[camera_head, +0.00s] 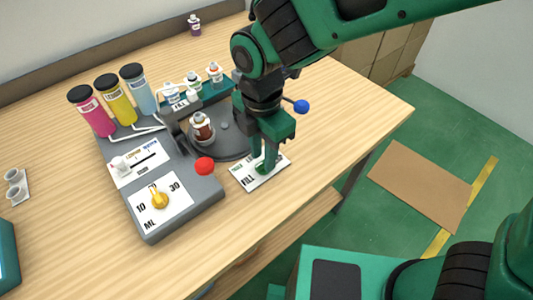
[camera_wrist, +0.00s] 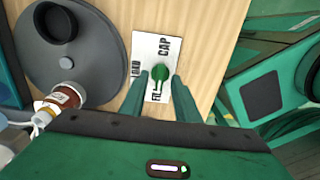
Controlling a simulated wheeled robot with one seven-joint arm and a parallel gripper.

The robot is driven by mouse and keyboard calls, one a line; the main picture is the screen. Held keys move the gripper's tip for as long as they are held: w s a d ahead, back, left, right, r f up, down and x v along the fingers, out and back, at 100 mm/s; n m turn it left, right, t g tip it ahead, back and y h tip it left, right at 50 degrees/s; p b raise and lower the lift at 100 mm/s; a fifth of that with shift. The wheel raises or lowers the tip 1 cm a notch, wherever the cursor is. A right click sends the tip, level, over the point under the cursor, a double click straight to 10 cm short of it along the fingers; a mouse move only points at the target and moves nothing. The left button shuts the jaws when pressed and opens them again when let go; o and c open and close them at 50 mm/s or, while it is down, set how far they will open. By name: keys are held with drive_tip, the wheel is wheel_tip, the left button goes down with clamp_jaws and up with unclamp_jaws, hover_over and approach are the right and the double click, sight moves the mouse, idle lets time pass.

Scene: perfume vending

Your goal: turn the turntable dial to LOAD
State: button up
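The turntable dial is a green knob (camera_wrist: 159,76) on a white card (camera_wrist: 167,48) marked LOAD, FILL and CAP. In the wrist view its narrow part seems to lie toward FILL; exact pointing is hard to tell. My gripper (camera_wrist: 160,75) is open, its two green fingers on either side of the knob with a small gap showing. In the head view my gripper (camera_head: 267,165) is low over the card (camera_head: 250,181) and hides most of the knob. The dark turntable (camera_head: 232,142) is beside it, holding a brown bottle with a white top (camera_head: 202,127).
A grey dispenser (camera_head: 205,190) with a red button (camera_head: 204,166) and yellow ML dial (camera_head: 159,198) stands left of my gripper. Pink, yellow and blue cylinders (camera_head: 138,88) stand behind it. A blue-tipped lever (camera_head: 301,106) is close to my wrist. The table's right front is clear.

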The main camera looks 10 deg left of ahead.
drive_tip(key=shift+f, duration=0.65)
clamp_jaws()
drive_tip(key=shift+d, duration=0.2)
drive_tip(key=shift+a, duration=0.1)
